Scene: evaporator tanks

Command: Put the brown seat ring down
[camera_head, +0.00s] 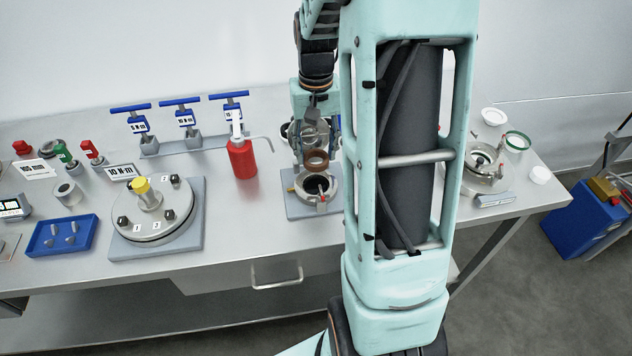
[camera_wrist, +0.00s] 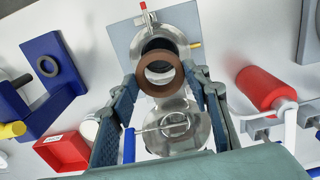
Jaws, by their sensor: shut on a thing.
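The brown seat ring (camera_head: 317,166) is held in my gripper (camera_head: 316,152), above the bench and close to a round steel body (camera_head: 331,190) with a dark centre. In the wrist view the brown seat ring (camera_wrist: 160,91) sits between the two fingertips of my gripper (camera_wrist: 162,76), with its opening facing the camera. The steel body (camera_wrist: 184,22) stands on a grey square plate (camera_wrist: 121,38) just past the ring, which partly covers it. I cannot tell the exact gap between ring and body.
A red bottle (camera_head: 242,158) stands left of my gripper, and blue T-handled tools (camera_head: 185,118) stand behind it. A bolted round flange (camera_head: 160,222) is farther left. Another steel body (camera_head: 485,178) is at the right. A shiny steel part (camera_wrist: 172,140) shows below the ring in the wrist view.

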